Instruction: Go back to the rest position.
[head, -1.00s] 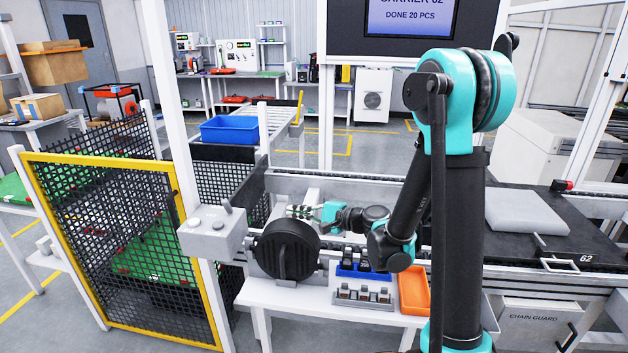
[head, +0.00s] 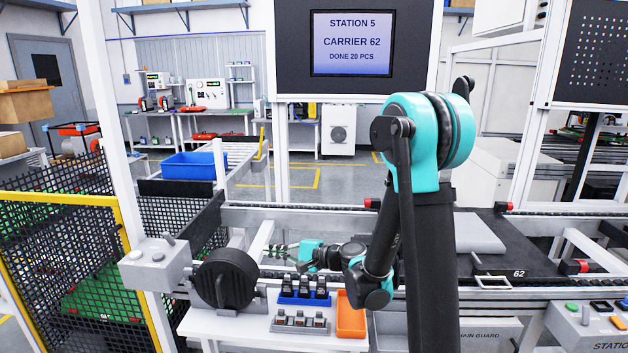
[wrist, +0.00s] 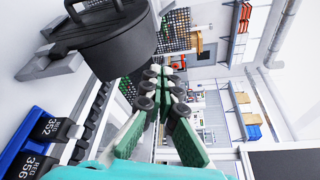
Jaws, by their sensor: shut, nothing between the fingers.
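My gripper (head: 284,250) is at the end of my teal and black arm. In the head view it points left, above the far side of the work table, behind the blue tray. Its green-padded fingers are shut and empty, and they fill the middle of the wrist view (wrist: 166,84). A round black drum-like part (head: 224,280) stands to the left of the gripper, apart from it. It also shows at the upper left of the wrist view (wrist: 108,38).
On the table stand a blue tray (head: 281,299) of black parts, a grey tray (head: 283,328) with several parts and an orange bin (head: 351,322). A grey control box (head: 156,262) and post are at left. Carrier 62 (head: 519,274) lies on the conveyor at right.

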